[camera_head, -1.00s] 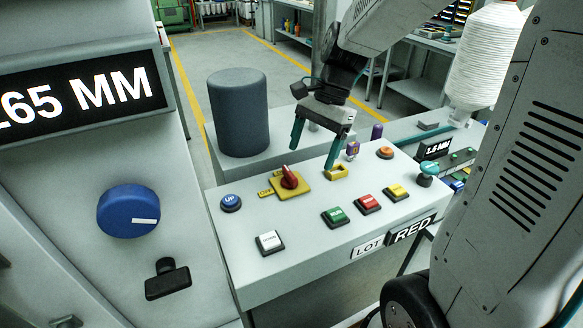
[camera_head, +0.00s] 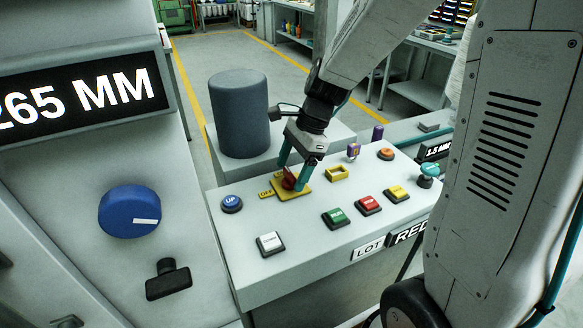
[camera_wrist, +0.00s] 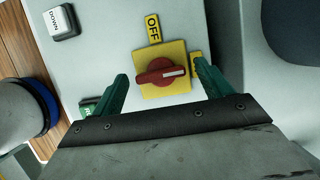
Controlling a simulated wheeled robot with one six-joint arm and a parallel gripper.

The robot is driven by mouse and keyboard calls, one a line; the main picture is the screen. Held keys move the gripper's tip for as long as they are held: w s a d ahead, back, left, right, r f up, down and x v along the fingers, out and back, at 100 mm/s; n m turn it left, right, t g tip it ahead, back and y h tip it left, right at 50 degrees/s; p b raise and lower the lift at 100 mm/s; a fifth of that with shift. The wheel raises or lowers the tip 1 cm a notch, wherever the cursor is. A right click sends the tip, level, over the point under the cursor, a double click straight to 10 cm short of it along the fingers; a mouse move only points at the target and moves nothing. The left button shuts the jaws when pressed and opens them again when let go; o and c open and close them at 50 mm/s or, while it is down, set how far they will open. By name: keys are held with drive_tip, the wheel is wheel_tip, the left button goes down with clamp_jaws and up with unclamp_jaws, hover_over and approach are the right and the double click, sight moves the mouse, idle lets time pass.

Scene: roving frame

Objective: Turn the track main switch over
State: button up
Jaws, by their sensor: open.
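The main switch is a red rotary knob (camera_head: 288,183) on a square yellow plate (camera_head: 302,194) on the grey console. In the wrist view the knob (camera_wrist: 160,71) lies crosswise, its white mark pointing right towards a yellow label (camera_wrist: 196,65) partly hidden by a finger. The OFF label (camera_wrist: 153,28) is above the plate there; it also shows left of the plate in the head view (camera_head: 266,194). My gripper (camera_head: 291,176) is open, its green fingers on either side of the knob. I cannot tell whether they touch it.
Blue UP (camera_head: 231,203), white (camera_head: 270,243), green (camera_head: 336,217), red (camera_head: 369,204) and yellow (camera_head: 397,193) buttons share the console. A dark cylinder (camera_head: 240,113) stands behind.

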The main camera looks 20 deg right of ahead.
drive_tip(key=c, duration=1)
drive_tip(key=shift+n, duration=0.4)
drive_tip(key=n+g, duration=0.1)
drive_tip(key=n, duration=0.3)
drive_tip(key=shift+w+g, duration=0.2)
drive_tip(key=shift+g, duration=0.2)
drive_tip(key=n+g+h, duration=0.1)
drive_tip(key=n, duration=0.3)
drive_tip(key=shift+a, duration=0.1)
drive_tip(key=n+h, duration=0.1)
drive_tip(key=n, duration=0.1)
drive_tip(key=n+g, duration=0.1)
drive_tip(key=n, duration=0.2)
drive_tip(key=shift+w+a+h, duration=0.1)
drive_tip(key=shift+w+h, duration=0.05)
drive_tip(key=shift+h, duration=0.25)
drive_tip(key=shift+a+n+g+h, duration=0.15)
drive_tip(key=shift+n+h, duration=0.25)
drive_tip(key=shift+n, duration=0.6)
drive_tip(key=shift+d+n+g+h, duration=0.15)
drive_tip(key=shift+n+h, duration=0.25)
drive_tip(key=shift+n, duration=0.6)
drive_tip(key=shift+a, duration=0.1)
